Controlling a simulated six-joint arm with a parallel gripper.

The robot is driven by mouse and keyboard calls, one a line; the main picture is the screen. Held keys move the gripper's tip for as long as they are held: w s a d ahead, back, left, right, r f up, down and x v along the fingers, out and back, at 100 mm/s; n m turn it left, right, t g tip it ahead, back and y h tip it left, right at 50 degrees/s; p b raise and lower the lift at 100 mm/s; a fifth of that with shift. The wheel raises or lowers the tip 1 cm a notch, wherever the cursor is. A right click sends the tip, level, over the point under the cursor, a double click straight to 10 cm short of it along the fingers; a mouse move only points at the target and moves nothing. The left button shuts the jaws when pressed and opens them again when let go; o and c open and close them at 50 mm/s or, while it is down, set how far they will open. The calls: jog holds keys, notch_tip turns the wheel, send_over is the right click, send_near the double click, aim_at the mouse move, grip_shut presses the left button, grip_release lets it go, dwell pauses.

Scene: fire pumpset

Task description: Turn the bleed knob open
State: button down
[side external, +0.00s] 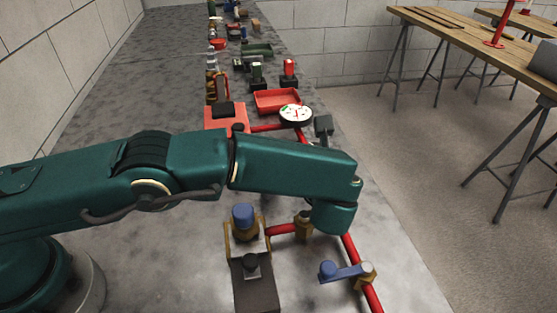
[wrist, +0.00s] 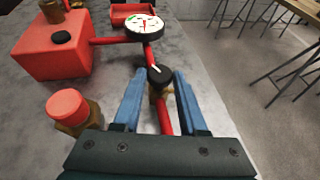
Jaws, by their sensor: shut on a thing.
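The bleed knob, a black round knob with a white mark (wrist: 160,74), sits on a brass body on the red pipe in the wrist view. My gripper (wrist: 158,82) has its two blue fingers on either side of the knob and is shut on it. The white mark lies at a slant across the knob's top. In the side external view my green arm hides the knob, and my fingers are not clearly visible there.
A white-faced gauge (wrist: 145,27) stands just beyond the knob. A red box-shaped housing (wrist: 52,45) is at the upper left, and a red cap on a brass fitting (wrist: 68,106) is left of my fingers. A blue lever (side external: 345,271) sits on the red pipe nearer the front.

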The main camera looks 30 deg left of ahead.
dwell(0.3)
jog(key=shift+c, duration=2.3)
grip_release()
jog(key=v, duration=0.5)
jog(key=shift+s, duration=0.1)
